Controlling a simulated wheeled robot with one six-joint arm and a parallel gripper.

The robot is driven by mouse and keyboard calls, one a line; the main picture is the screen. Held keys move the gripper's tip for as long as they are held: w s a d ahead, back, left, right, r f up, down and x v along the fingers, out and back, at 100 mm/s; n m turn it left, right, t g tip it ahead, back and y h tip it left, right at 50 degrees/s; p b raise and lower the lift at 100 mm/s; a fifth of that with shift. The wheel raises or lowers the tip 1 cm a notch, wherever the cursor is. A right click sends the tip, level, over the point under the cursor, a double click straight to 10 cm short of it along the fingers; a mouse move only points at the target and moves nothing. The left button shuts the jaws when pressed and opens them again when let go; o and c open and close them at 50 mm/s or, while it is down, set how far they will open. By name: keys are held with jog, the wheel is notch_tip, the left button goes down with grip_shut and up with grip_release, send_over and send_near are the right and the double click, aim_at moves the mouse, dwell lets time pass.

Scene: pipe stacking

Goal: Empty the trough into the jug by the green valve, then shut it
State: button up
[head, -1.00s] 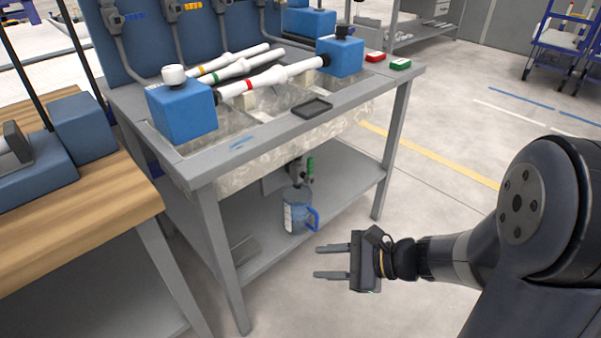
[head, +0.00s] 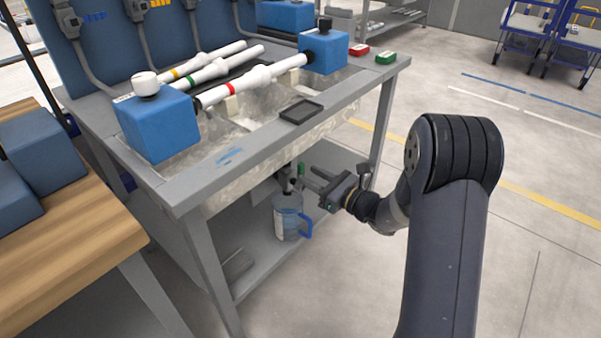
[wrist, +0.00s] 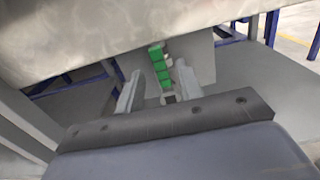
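The trough (head: 229,153) is a pale, marbled basin set in the grey bench; its underside fills the top of the wrist view (wrist: 110,30). The green valve handle (head: 301,168) stands upright under the trough. In the wrist view the green handle (wrist: 159,65) lies between and beyond my two fingers. The blue translucent jug (head: 287,217), with a handle on its right, stands on the lower shelf below the valve. My gripper (head: 308,178) is open under the trough's front edge, close to the handle; I cannot tell whether it touches. The jug's contents cannot be made out.
White pipes with red, green and yellow bands lie across the trough between blue blocks (head: 158,123). A bench leg (head: 383,130) stands right of my gripper. A wooden table (head: 75,215) is at left.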

aim_at(303, 172)
jog(key=shift+b+x, duration=0.3)
jog(key=shift+x, duration=1.95)
jog(key=shift+d, duration=0.1)
grip_shut()
